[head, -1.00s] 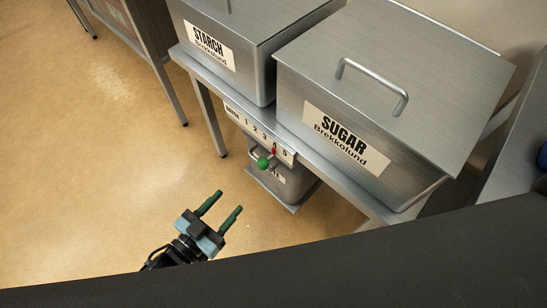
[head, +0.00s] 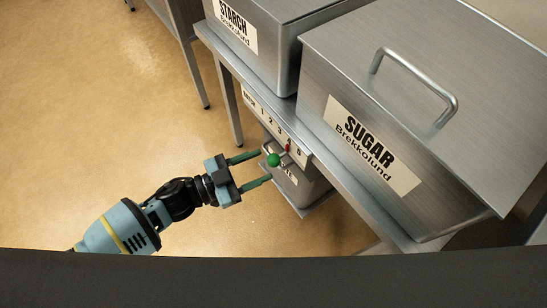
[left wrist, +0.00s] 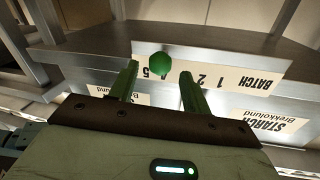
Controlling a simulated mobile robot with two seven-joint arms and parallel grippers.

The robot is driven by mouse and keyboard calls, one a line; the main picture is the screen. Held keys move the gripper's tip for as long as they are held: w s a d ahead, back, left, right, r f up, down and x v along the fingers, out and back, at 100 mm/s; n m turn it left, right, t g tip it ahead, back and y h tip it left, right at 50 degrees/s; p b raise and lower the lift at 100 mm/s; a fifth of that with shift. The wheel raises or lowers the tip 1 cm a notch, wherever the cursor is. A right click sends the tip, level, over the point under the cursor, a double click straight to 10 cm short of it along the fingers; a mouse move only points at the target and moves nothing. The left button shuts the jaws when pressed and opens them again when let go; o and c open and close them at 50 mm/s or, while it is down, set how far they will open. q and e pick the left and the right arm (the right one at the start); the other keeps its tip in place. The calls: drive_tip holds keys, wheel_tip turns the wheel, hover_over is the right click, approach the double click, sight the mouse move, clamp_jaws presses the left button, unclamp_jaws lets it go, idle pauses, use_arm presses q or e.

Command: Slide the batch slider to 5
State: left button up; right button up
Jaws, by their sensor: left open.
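The batch slider has a round green knob (head: 274,160) on the front edge of the steel shelf. A red pointer (head: 287,148) by it sits at about the 4 on the white BATCH scale (head: 262,108), which runs 1 to 5. My left gripper (head: 265,166) is open, with its two green fingers pointing at the knob, one tip to each side. In the left wrist view the knob (left wrist: 160,64) shows between and just beyond the fingertips (left wrist: 158,82), with the 5 beside it; the picture is upside down. I see no contact. My right gripper is out of view.
A STARCH bin (head: 265,45) and a SUGAR bin (head: 400,110) stand on the steel shelf (head: 345,185) above the scale. Another metal bin (head: 303,190) stands beneath. Open floor (head: 120,130) lies to the left. A dark surface (head: 270,280) crosses the bottom.

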sight(274, 161)
use_arm(q)
drive_tip(key=shift+x, duration=2.35)
clamp_jaws()
